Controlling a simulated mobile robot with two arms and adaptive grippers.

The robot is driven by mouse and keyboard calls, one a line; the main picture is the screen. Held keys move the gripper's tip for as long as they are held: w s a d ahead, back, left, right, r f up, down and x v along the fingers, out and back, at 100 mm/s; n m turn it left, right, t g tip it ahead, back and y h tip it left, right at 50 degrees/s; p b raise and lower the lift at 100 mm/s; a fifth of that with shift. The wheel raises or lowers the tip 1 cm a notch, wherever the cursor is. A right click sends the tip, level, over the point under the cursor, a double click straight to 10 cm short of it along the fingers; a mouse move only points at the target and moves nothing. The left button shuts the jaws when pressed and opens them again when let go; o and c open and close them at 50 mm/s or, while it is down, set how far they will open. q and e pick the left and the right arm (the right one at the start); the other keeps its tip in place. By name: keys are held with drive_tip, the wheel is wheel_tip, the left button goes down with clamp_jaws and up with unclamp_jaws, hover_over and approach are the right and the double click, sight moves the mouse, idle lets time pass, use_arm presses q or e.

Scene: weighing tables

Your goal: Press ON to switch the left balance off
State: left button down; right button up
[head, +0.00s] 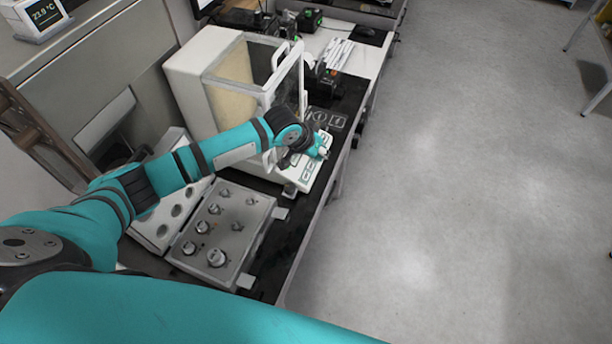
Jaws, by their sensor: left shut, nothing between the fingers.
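The white balance (194,82) with a glass draft shield stands on the dark weighing table. My left gripper (322,153) is shut and empty, over the far part of this panel. It hides part of the keys. I cannot tell whether it touches a key, and the ON key and display cannot be made out. My right gripper is not in view.
An open grey weight box (258,215) with several metal weights lies nearer on the table. A temperature display (43,14) stands at the top left. Dark small devices and a white keyboard (338,52) lie beyond the balance.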

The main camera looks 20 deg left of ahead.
use_arm(q)
drive_tip(key=b, duration=0.7)
hover_over(309, 176)
drive_tip(key=f, duration=0.7)
drive_tip(key=shift+d, duration=0.35)
drive_tip(key=shift+a+f, duration=0.15)
drive_tip(key=shift+f, duration=0.2)
drive_tip(key=shift+a+f, duration=0.15)
drive_tip(key=shift+f, duration=0.2)
